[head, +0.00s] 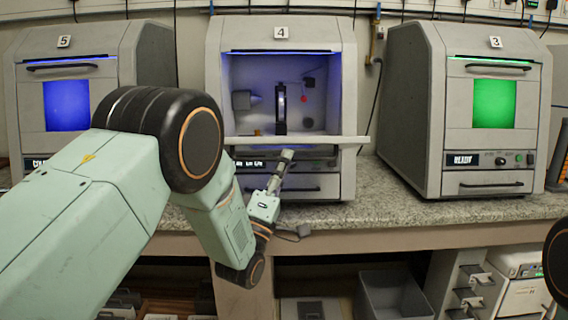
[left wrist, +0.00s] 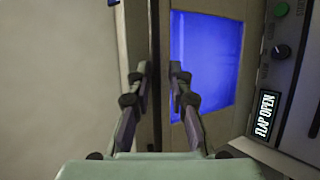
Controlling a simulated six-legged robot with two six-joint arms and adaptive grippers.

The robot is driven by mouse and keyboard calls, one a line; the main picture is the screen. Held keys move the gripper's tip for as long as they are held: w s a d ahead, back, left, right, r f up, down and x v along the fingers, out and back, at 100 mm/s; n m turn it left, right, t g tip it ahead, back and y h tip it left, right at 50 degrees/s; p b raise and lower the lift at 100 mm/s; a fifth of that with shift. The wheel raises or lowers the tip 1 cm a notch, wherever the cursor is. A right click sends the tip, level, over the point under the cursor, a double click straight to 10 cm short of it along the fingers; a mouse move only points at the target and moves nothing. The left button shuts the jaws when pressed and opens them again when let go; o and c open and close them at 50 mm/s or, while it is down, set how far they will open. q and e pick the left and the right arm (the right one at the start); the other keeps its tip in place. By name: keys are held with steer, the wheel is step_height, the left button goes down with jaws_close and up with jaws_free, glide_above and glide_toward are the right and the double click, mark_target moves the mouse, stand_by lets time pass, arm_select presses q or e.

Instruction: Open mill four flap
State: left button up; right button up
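Mill four (head: 345,85) stands in the middle of the counter under the label 4. Its flap (head: 330,140) is swung down and shows nearly edge-on as a pale horizontal slab, so the blue-lit chamber (head: 300,70) is exposed. My left gripper (head: 286,157) is just below the flap's front edge. In the left wrist view, the gripper's two fingers (left wrist: 160,75) are apart, on either side of a dark strip that looks like the flap handle, with no clear contact. The flap's blue window (left wrist: 205,65) is beside them. The display (left wrist: 265,115) reads FLAP OPEN. My right gripper is out of view.
Mill 5 (head: 18,105) at left and mill 3 (head: 405,110) at right have shut flaps. A granite counter (head: 400,215) runs in front. Below mill four is a drawer with a dark handle (head: 300,189). A grey bin (head: 395,295) is under the counter.

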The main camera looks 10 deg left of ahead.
arm_select(q)
steer(key=o, duration=0.3)
steer(key=shift+w+a+f, duration=0.1)
steer(key=shift+w+f, duration=0.2)
steer(key=shift+w, duration=0.05)
steer(key=shift+s+r, duration=0.1)
steer(key=shift+s, duration=0.1)
steer(key=shift+r, duration=0.1)
